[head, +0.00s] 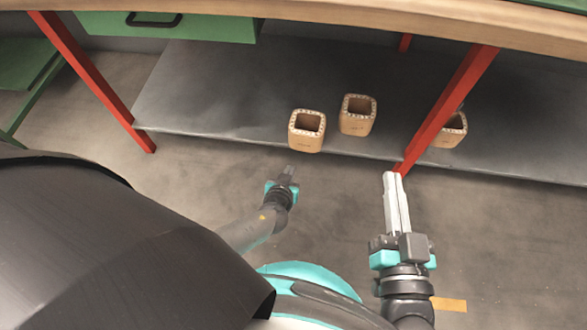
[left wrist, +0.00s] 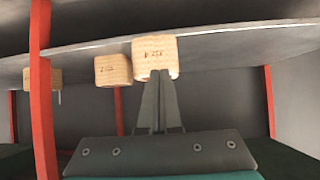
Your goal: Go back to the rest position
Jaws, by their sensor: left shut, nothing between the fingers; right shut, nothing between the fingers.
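My left gripper (head: 289,168) is shut and empty, just in front of the lower shelf's front edge and apart from the coils. Its closed fingers also show in the left wrist view (left wrist: 160,76), where they overlap the nearest coil. My right gripper (head: 392,176) is shut and empty, pointing toward the shelf beside a red table leg. Three tan square hollow coils stand on the shelf: a left one (head: 306,144), a middle one (head: 355,126) and a right one (head: 450,137) partly hidden by the leg. The left wrist view, which appears upside down, also shows them.
The grey lower shelf (head: 220,95) lies under a wooden tabletop (head: 300,12). A red leg (head: 450,105) stands close to my right gripper, another red leg (head: 92,80) at the left. A green drawer (head: 170,25) hangs above. Grey floor (head: 500,240) lies open at the right.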

